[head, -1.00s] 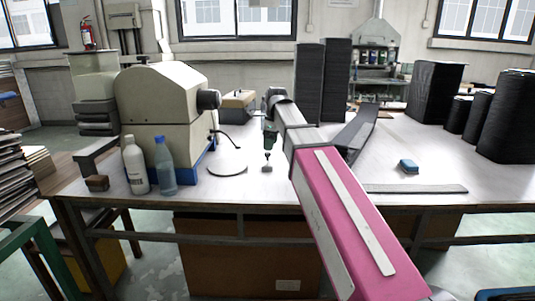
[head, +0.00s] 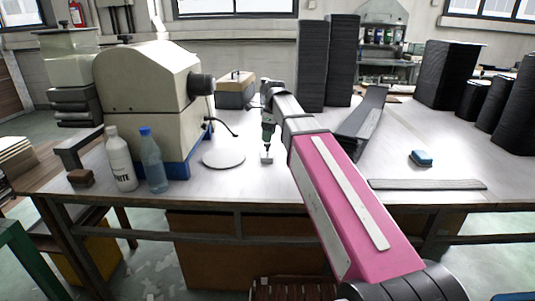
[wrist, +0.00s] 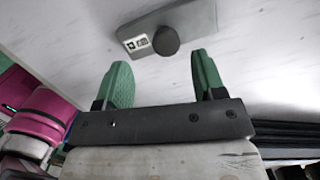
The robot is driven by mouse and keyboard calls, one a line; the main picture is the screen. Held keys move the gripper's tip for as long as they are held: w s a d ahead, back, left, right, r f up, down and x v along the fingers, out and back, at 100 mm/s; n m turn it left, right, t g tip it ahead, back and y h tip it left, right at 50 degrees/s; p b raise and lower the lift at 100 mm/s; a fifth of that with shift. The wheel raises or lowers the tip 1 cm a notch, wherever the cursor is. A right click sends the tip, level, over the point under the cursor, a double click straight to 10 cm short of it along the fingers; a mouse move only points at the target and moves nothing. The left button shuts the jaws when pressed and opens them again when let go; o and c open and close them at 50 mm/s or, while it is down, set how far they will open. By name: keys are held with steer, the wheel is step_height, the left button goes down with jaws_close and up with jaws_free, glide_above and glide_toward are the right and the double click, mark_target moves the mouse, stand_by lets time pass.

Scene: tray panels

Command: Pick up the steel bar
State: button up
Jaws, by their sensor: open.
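The steel bar, a short grey flat piece with a dark round knob and a small black-and-white label, lies on the light table in the wrist view (wrist: 190,24). In the head view it is a small pale block (head: 266,160) just below my gripper. My gripper (head: 268,140) points down over it. In the wrist view its two green fingers (wrist: 160,68) are apart with nothing between them. The knob sits just beyond the fingertips, roughly in line with the gap.
A beige machine (head: 150,90) stands left, with a white bottle (head: 120,165) and a blue bottle (head: 152,165) in front. A round plate (head: 223,158) lies left of the gripper. A long flat strip (head: 428,184) and blue block (head: 420,160) lie right. Black stacks (head: 312,65) stand behind.

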mark_target(267, 144)
steer(key=shift+w+a+f, duration=0.1)
steer(key=shift+w+f, duration=0.05)
steer(key=shift+f, duration=0.75)
steer(key=shift+w+a+f, duration=0.1)
steer(key=shift+w+f, duration=0.05)
steer(key=shift+f, duration=0.8)
steer(key=shift+w+a+f, duration=0.1)
steer(key=shift+w+f, duration=0.05)
steer(key=shift+f, duration=0.75)
jaws_close()
steer(key=shift+r, duration=0.2)
